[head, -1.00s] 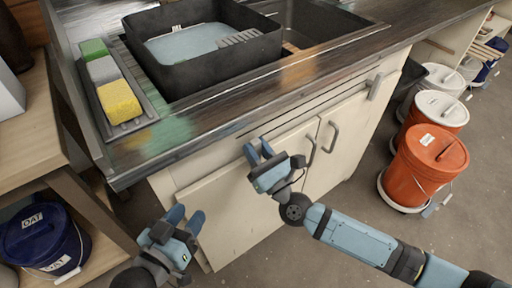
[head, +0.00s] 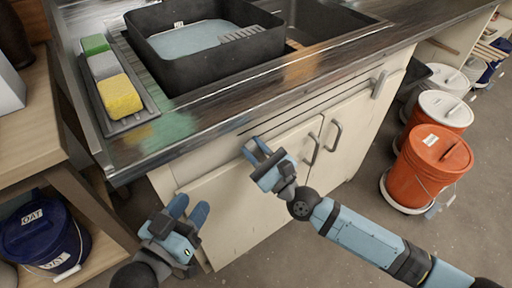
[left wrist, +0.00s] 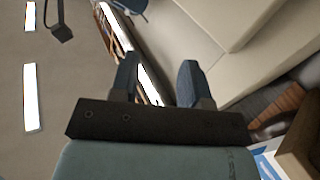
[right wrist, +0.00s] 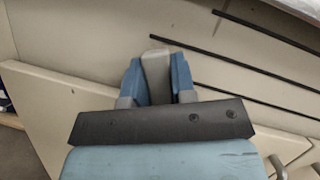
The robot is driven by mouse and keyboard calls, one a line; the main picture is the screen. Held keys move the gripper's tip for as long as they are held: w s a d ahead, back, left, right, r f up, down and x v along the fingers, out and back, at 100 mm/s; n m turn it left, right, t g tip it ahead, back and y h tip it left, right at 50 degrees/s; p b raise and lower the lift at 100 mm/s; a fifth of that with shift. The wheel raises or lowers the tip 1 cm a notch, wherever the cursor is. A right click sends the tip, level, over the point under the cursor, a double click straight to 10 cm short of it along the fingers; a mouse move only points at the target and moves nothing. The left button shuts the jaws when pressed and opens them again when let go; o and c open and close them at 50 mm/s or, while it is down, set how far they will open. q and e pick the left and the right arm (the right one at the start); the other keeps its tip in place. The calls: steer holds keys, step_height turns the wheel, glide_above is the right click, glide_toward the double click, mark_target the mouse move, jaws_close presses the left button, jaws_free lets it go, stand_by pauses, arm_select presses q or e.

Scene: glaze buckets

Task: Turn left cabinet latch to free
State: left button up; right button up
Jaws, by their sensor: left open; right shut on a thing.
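The left cabinet latch shows in the right wrist view as a pale grey tab (right wrist: 156,72) upright between my right fingers, on the cream cabinet front. My right gripper (head: 256,149) is shut on it, above the left cabinet door (head: 235,195); in the head view the fingers hide most of the latch. My left gripper (head: 190,208) is open and empty, low by the cabinet's left corner. In the left wrist view its fingers (left wrist: 157,78) stand apart with nothing between them.
A similar grey latch (head: 378,84) is at the cabinet's upper right. Two door handles (head: 335,136) stick out right of my right gripper. The counter edge overhangs above. An orange bucket (head: 433,165) stands right, a blue bucket (head: 45,235) on the left shelf.

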steer(key=shift+s+a+f+n+g+y, duration=0.15)
steer(key=shift+n+g, duration=0.1)
steer(key=shift+n, duration=0.4)
steer(key=shift+w+n+g+y, duration=0.15)
steer(key=shift+n+g, duration=0.1)
steer(key=shift+n, duration=0.4)
steer(key=shift+s, duration=0.1)
steer(key=o, duration=0.9)
steer(key=v, duration=1.4)
